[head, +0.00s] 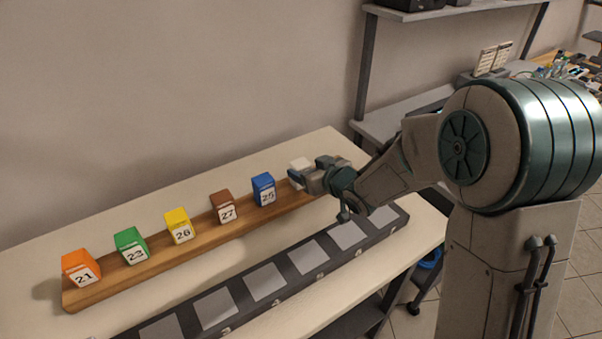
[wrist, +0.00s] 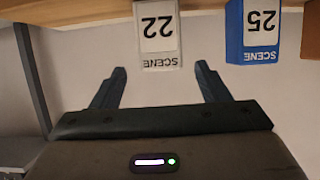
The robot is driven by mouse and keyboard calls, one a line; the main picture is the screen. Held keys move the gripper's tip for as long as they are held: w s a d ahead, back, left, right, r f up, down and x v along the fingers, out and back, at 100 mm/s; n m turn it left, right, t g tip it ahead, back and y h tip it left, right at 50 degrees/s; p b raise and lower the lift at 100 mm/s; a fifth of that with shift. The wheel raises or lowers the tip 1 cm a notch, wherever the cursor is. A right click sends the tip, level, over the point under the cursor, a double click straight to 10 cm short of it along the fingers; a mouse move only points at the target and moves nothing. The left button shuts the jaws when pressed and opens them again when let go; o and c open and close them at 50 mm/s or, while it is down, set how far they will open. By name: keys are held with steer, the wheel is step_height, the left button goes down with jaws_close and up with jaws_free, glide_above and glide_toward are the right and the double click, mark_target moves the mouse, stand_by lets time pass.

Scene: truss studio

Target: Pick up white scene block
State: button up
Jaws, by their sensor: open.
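The white scene block (head: 299,166) stands at the right end of the wooden rail, partly hidden by my gripper in the head view. In the wrist view the white block (wrist: 158,52) shows upside down with the number 22 and the word SCENE. My gripper (wrist: 160,68) is open, its two dark fingers apart to the left and right of the block's label edge. The block lies between the fingertip lines, at or just beyond the tips; I cannot tell whether they touch. In the head view my gripper (head: 312,180) is at the rail's right end.
The blue block 25 (head: 263,189) is the nearest neighbour on the wooden rail (head: 150,268), with brown, yellow, green and orange blocks further left. A dark numbered strip with pale squares (head: 308,257) lies in front on the table. A grey shelf rack (head: 390,118) stands behind right.

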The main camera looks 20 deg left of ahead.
mark_target(304, 166)
steer(key=shift+p+x, duration=0.35)
steer(key=shift+x, duration=1.85)
steer(key=shift+s+f, duration=0.1)
steer(key=c, duration=1.1)
